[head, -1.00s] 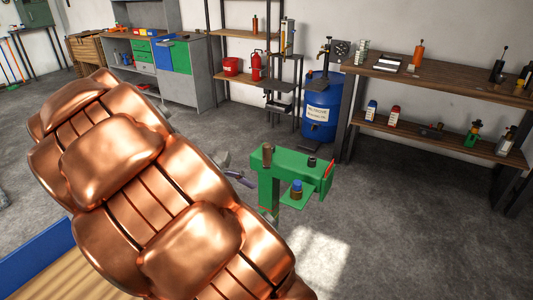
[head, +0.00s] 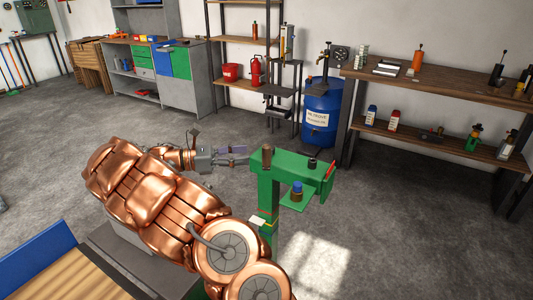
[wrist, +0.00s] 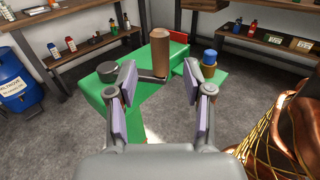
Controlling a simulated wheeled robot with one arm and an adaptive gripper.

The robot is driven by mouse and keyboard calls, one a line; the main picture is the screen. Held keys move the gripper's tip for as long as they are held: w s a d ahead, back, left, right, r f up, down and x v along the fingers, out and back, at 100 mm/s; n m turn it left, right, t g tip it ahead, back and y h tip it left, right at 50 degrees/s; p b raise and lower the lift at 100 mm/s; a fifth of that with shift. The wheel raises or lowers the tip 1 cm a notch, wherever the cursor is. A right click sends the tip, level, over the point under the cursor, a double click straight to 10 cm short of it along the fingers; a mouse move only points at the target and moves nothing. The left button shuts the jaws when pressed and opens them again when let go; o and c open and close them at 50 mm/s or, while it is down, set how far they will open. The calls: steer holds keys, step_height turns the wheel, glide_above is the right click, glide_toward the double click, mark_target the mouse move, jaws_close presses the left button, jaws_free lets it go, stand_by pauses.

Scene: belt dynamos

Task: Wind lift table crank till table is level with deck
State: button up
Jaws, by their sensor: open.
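A green stand (head: 287,170) rises from the floor in the middle of the head view. A brown upright crank handle (head: 267,156) is at its left end, also in the wrist view (wrist: 160,52), with a grey crank arm (wrist: 150,78) at its foot. A small green table (head: 291,203) sits lower than the stand's top and carries a blue-capped jar (head: 297,188). My gripper (head: 246,154) is left of the handle. In the wrist view my gripper (wrist: 158,65) is open and empty, with the handle showing between and beyond its fingertips. I cannot tell which surface is the deck.
A red piece (head: 330,170) and a dark knob (head: 312,162) are on the stand. A blue drum (head: 321,110) and a wooden shelf unit (head: 440,85) stand behind. A blue-edged wooden surface (head: 80,278) is at lower left. The floor at right is open.

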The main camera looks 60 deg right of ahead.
mark_target(267, 166)
steer(key=shift+p+x, duration=0.3)
steer(key=shift+x, duration=3.55)
steer(key=shift+c, duration=0.3)
jaws_close()
